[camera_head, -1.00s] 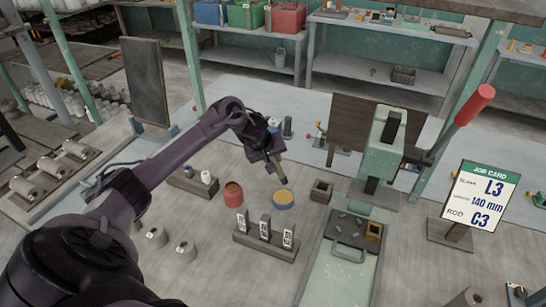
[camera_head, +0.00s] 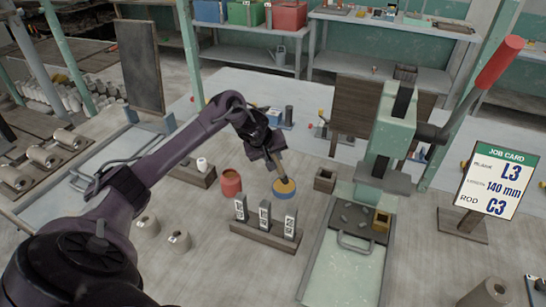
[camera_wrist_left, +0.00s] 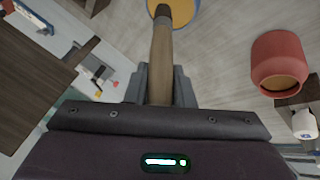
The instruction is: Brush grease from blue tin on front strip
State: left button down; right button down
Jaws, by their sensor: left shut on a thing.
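My left gripper (camera_head: 274,157) is shut on a wooden-handled brush (camera_head: 282,169); the handle (camera_wrist_left: 161,60) runs forward from between the jaws in the left wrist view. The brush points down at the blue tin (camera_head: 284,194), which has a tan-yellow top. Its dark tip overlaps the tin's top; I cannot tell whether it touches the grease. The tin is cut off at the top of the left wrist view (camera_wrist_left: 185,8). I cannot make out for sure which piece is the front strip. My right gripper is out of view.
A red pot (camera_head: 231,183) stands left of the tin. A rack (camera_head: 264,238) with three labelled upright blocks stands in front. To the right are a small dark box (camera_head: 325,180), a green press (camera_head: 388,135) with a red-handled lever, and a tray (camera_head: 345,270). A job card (camera_head: 492,180) stands far right.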

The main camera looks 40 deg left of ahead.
pick_arm(q)
jog(key=shift+f, duration=0.25)
dwell(0.8)
jog(key=shift+f, duration=0.35)
dwell(1.0)
jog(key=shift+s+f+p, duration=0.15)
jog(key=shift+f+p, duration=0.05)
jog(key=shift+p, duration=0.2)
dwell(1.5)
notch_tip(320, 180, up, 2)
jog(key=p, duration=0.2)
jog(key=shift+p, duration=0.35)
notch_tip(320, 180, up, 5)
jog(key=p, duration=0.6)
jog(key=shift+r+p, duration=0.1)
jog(key=shift+p, duration=0.3)
